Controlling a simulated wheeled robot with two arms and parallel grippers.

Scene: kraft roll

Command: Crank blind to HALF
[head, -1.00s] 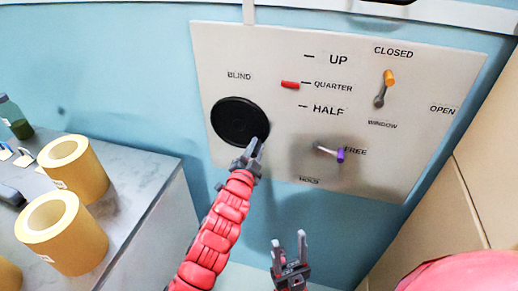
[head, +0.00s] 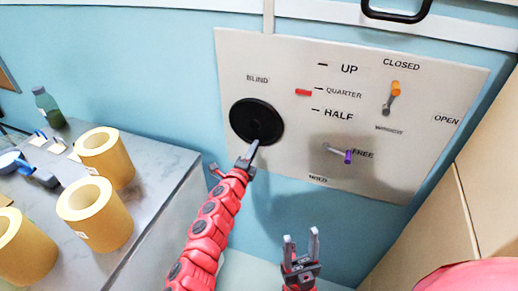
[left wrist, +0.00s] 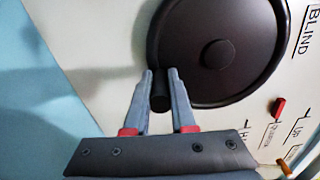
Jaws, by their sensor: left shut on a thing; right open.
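The black round blind crank (head: 257,114) is on the pale panel, left of the printed scale, and fills the top of the left wrist view (left wrist: 215,25). My left gripper (head: 251,156) is shut on its short black handle (left wrist: 160,98), at the lower edge of the disc. The red blind marker (head: 303,92) is beside the QUARTER line (head: 343,93), perhaps slightly below it, and above the HALF line (head: 338,115). My right gripper (head: 301,236) is open and empty, low in front of the panel.
An orange-tipped window lever (head: 395,89) points toward CLOSED. Yellow rolls (head: 100,215) and a green bottle (head: 47,105) stand on the grey counter (head: 150,185) at left. A beige wall is at right.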

